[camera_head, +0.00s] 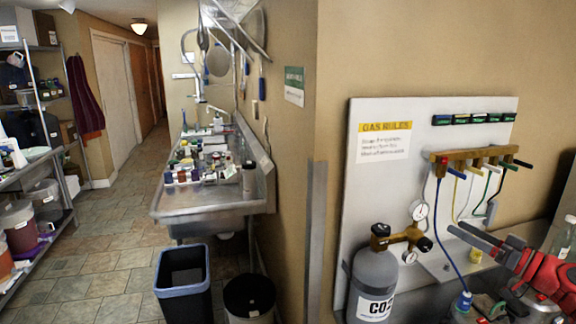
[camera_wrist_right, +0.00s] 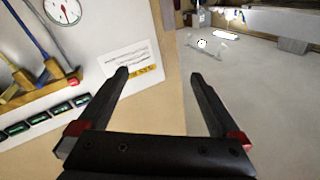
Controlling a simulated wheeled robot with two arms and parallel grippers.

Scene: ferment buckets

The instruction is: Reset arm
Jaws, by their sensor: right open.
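My right gripper (camera_head: 466,230) is at the lower right of the head view, its red and black arm coming in from the right edge. Its two dark fingers point left, in front of the gas panel. In the right wrist view, the fingers (camera_wrist_right: 159,76) are spread wide apart with nothing between them. My left gripper is in neither view.
A white gas panel (camera_head: 360,190) with a valve manifold (camera_head: 470,155) and hoses hangs on the wall. A grey CO2 cylinder (camera_head: 374,278) stands before it. A steel sink (camera_head: 210,200), a blue-rimmed bin (camera_head: 183,290) and shelves (camera_head: 40,165) flank an open tiled floor (camera_head: 110,260).

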